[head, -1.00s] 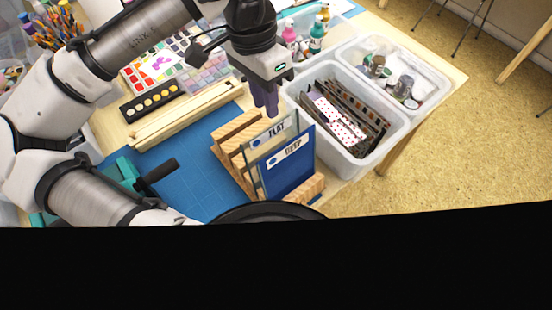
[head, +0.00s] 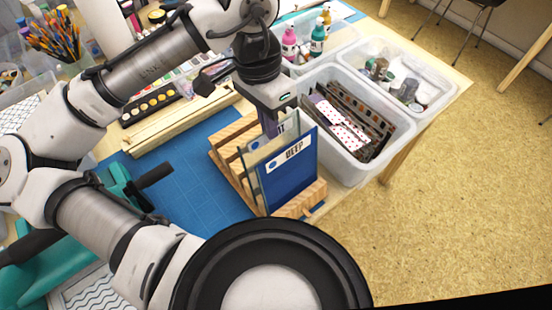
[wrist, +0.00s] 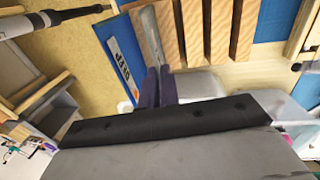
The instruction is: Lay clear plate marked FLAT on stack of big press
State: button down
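The clear plate marked FLAT (head: 257,156) stands upright in a wooden rack (head: 228,150), behind the blue plate marked DEEP (head: 287,178). My gripper (head: 268,124) is at the clear plate's top edge and covers part of its label. In the wrist view, my purple fingers (wrist: 156,88) are close together on either side of the clear plate's edge (wrist: 151,38) and look shut on it. The DEEP plate (wrist: 120,55) is beside it. A teal press (head: 35,262) is at the lower left, partly behind my arm, with a wavy-patterned sheet (head: 88,291) next to it.
A bin of patterned plates (head: 385,165) and a clear tray of jars (head: 440,100) stand right of the rack. Wooden strips (head: 185,120) and paints lie behind. A black handle (head: 154,175) sticks out over the blue mat (head: 195,180), which has free room.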

jog(key=shift+r, duration=0.1)
notch_tip(320, 180, up, 7)
jog(key=w+p, duration=0.1)
jog(key=p, duration=0.6)
jog(key=shift+a, duration=0.35)
jog(key=shift+r, duration=0.2)
